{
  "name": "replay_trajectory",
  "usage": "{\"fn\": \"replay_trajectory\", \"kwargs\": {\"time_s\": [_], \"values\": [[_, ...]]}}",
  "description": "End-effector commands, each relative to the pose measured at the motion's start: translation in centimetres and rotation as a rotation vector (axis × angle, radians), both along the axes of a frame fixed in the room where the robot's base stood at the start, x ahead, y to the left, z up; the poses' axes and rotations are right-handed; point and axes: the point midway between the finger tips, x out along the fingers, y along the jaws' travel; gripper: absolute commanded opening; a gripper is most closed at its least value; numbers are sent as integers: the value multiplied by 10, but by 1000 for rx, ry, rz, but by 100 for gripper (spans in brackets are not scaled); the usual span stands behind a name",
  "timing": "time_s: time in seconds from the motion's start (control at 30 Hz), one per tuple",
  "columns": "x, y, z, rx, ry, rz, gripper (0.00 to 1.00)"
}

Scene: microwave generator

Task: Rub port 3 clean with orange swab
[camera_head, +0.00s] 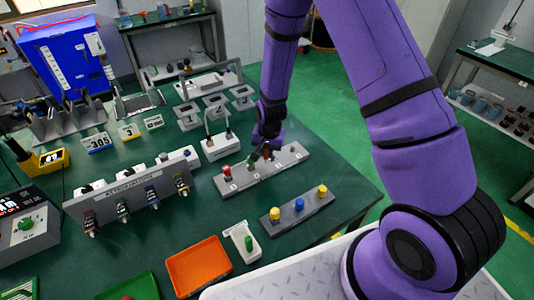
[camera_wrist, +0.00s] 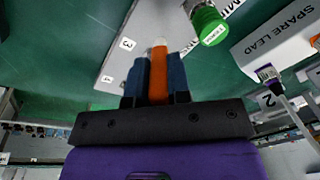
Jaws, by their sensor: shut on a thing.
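The grey port strip (camera_head: 287,160) lies on the green table in the head view, with a red cap (camera_head: 226,171) at its left end and a green cap (camera_head: 251,160) further right. My gripper (camera_head: 266,150) is over its right half. In the wrist view my gripper (camera_wrist: 158,85) is shut on the orange swab (camera_wrist: 158,75). The swab's pale tip (camera_wrist: 160,42) points at the strip, near the label 3 (camera_wrist: 127,44). Port 3 itself is hidden behind the swab, and I cannot tell if the tip touches it. The green cap also shows in the wrist view (camera_wrist: 208,24).
The white spare lead box (camera_head: 220,146) stands just behind the strip. A grey block with yellow and blue knobs (camera_head: 270,222) lies in front. The attenuators rack (camera_head: 130,185) is at left, an orange tray (camera_head: 198,268) at front. Bare table lies right of the strip.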

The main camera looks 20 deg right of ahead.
Motion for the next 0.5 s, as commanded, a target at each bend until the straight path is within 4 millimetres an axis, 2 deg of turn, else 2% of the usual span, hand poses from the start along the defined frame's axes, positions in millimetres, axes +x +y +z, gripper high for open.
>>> {"fn": "replay_trajectory", "kwargs": {"time_s": [0.5], "values": [[0, 0, 42, 0, -1, -1, 0]]}}
